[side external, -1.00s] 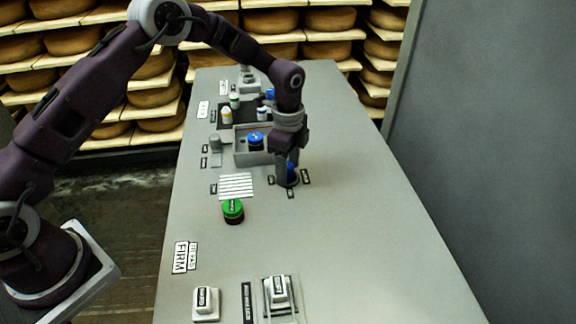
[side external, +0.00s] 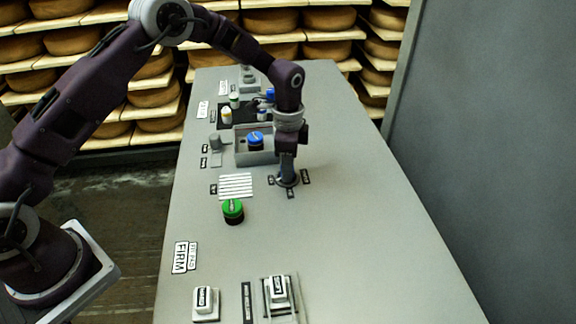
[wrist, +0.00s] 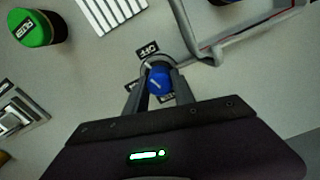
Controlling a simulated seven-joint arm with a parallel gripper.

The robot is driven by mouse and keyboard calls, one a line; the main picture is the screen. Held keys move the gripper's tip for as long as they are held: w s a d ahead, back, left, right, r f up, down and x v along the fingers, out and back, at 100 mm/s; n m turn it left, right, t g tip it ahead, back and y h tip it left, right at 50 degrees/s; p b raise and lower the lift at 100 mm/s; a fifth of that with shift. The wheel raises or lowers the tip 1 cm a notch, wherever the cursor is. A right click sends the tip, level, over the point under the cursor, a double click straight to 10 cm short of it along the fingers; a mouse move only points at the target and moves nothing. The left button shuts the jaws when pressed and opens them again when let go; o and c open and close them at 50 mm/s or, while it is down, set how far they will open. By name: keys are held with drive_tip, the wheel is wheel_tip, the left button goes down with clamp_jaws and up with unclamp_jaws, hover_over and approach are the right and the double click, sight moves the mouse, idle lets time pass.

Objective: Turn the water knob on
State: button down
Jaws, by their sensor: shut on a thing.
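A blue knob (wrist: 158,82) with a white pointer line sits on a round grey base on the table, with small labels around it. In the wrist view my gripper (wrist: 159,73) has one finger on each side of the knob and is shut on it. In the side external view my gripper (side external: 287,178) points straight down over the grey base. There its fingers hide the blue knob. The pointer line in the wrist view slants toward the upper left, near a black-and-white label (wrist: 147,52).
A green-topped knob (side external: 233,210) and a white slatted pad (side external: 236,186) are to the left. A grey tray (side external: 241,155) with a blue-topped jar (side external: 255,140) stands behind. White switches (side external: 279,290) are at the front. The table's right side is clear.

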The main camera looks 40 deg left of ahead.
drive_tip(key=n, duration=0.3)
drive_tip(key=shift+n, duration=0.4)
drive_tip(key=n, duration=0.3)
drive_tip(key=shift+n, duration=0.3)
drive_tip(key=n, duration=0.6)
drive_tip(key=shift+a, duration=0.15)
drive_tip(key=shift+n, duration=0.4)
drive_tip(key=c, duration=1.1)
unclamp_jaws()
drive_tip(key=shift+o, duration=0.2)
wheel_tip(320, 180, up, 7)
drive_tip(key=shift+r, duration=0.1)
